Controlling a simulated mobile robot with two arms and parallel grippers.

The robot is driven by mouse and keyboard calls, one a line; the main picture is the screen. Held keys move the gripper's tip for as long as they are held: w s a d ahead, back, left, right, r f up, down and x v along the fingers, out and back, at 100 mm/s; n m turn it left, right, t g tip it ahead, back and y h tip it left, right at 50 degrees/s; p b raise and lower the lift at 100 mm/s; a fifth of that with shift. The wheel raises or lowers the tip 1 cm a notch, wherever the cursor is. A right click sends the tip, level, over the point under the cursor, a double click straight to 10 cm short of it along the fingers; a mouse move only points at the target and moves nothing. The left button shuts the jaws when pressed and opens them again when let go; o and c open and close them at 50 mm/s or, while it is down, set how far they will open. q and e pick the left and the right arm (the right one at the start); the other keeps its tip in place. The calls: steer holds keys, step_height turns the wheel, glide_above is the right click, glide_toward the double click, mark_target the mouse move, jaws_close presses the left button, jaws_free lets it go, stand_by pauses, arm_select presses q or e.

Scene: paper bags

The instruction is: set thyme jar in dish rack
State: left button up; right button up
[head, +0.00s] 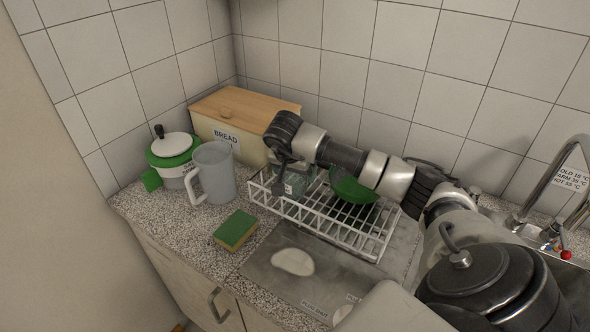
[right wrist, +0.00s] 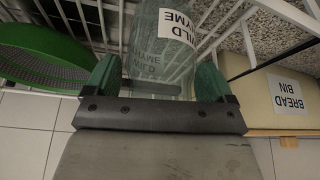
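The thyme jar (head: 296,183) is clear glass with a white label, inside the left end of the white wire dish rack (head: 365,241). In the right wrist view the jar (right wrist: 165,45) stands between the two green fingertips, its label partly reading thyme. My right gripper (head: 288,163) reaches down over the jar from above; in the right wrist view the gripper (right wrist: 158,85) has a finger on each side of it. Whether the fingers press on the glass or stand just clear of it is not plain. The jar's base is partly hidden by the rack wires. My left gripper is not in view.
A green bowl (head: 353,187) sits in the rack right of the jar. A bread bin (head: 243,124), a grey jug (head: 214,173), a green-and-white canister (head: 173,152) and a sponge (head: 235,230) stand to the left. A sink tap (head: 548,190) is at the right.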

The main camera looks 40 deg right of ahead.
steer(key=shift+o, duration=0.7)
steer(key=shift+r, duration=0.1)
steer(key=shift+r, duration=0.2)
steer(key=b+v, duration=0.1)
steer(key=v, duration=1)
steer(key=shift+s+a+r, duration=0.15)
steer(key=shift+a+r, duration=0.05)
steer(key=shift+r, duration=0.1)
